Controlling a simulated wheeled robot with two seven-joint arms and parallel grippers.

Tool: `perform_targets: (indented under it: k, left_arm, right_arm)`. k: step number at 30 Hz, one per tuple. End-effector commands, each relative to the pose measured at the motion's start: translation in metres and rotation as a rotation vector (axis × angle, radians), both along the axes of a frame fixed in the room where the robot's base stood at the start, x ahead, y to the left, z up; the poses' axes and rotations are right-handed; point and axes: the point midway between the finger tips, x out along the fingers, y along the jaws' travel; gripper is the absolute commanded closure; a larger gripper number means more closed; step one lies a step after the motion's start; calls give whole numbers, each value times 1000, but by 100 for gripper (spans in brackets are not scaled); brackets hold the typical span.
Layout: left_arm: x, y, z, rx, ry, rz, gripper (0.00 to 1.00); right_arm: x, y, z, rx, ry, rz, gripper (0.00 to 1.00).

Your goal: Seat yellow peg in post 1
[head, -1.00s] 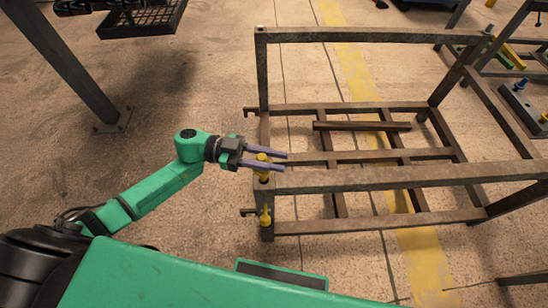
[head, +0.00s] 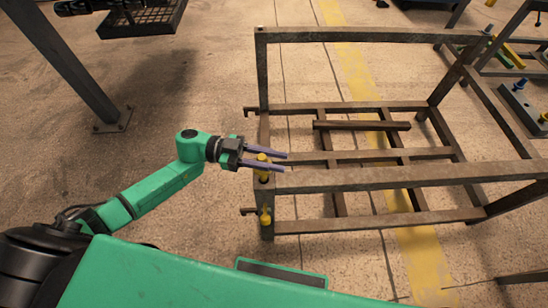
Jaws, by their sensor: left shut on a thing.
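My left gripper (head: 284,162) is shut on the yellow peg (head: 262,157), which sits between its two long purple fingers. The peg is upright at the near-left corner of the brown metal rack (head: 390,178), over the top of the corner post (head: 267,193). Some yellow shows below the lower finger too, close to the post top. The fingers hide part of the peg, and I cannot tell how far it is in the post. My right gripper is not in view.
A yellow fitting (head: 265,216) is on the lower part of the corner post. A loose dark bar (head: 360,125) lies across the rack's lower rails. Another rack with coloured pegs stands at the far right.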

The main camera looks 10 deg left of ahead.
Motion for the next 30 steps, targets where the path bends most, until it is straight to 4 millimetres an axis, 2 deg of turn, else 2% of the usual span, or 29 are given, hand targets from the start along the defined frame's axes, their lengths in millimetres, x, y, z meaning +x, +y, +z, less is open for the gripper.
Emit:
perform_targets:
  k: [30]
  left_arm:
    - [0,0,-22,-3,-3,0,100]
  right_arm:
    - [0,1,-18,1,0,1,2]
